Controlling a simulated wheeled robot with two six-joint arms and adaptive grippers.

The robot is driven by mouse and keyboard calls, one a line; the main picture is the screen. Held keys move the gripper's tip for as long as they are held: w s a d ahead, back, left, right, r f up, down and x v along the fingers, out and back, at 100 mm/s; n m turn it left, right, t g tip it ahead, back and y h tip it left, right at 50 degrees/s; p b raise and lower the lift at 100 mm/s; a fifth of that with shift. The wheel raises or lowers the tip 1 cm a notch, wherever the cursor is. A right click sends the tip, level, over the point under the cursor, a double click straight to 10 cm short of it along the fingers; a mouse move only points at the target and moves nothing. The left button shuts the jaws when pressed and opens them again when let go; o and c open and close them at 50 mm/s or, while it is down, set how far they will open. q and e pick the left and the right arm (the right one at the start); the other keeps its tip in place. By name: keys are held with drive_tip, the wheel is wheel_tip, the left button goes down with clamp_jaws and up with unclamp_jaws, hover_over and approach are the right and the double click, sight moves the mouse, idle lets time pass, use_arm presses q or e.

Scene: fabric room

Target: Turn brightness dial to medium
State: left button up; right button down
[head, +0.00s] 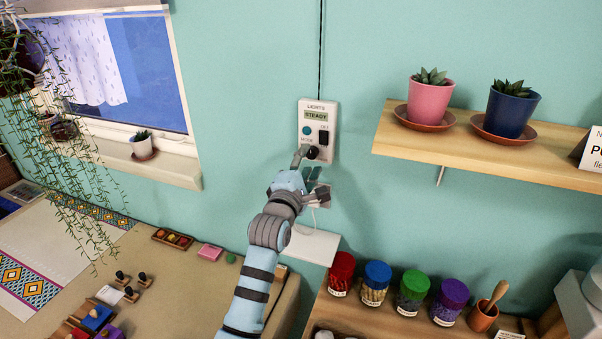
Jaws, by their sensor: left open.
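The lights control panel (332,126) is a pale box on the teal wall, labelled LIGHTS, with a small display reading STEADY. A teal mode button (306,130) is on its left and a dark switch (324,137) on its right. A black round dial (312,152) sits at the panel's lower part. My left gripper (305,160) is open at the dial, with one finger beside its left edge. I cannot tell whether the fingers touch it. The dial's setting is too small to read. My right gripper is not in view.
A wooden shelf (450,150) with two potted succulents juts out to the panel's right. A small white shelf (311,247) is below. Jars with coloured lids (413,285) stand on a lower wooden surface. A work table (185,280) with stamps lies at left.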

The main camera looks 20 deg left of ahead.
use_arm(q)
drive_tip(key=s, duration=1)
drive_tip(key=shift+s+a+f, duration=0.15)
drive_tip(key=shift+f, duration=0.1)
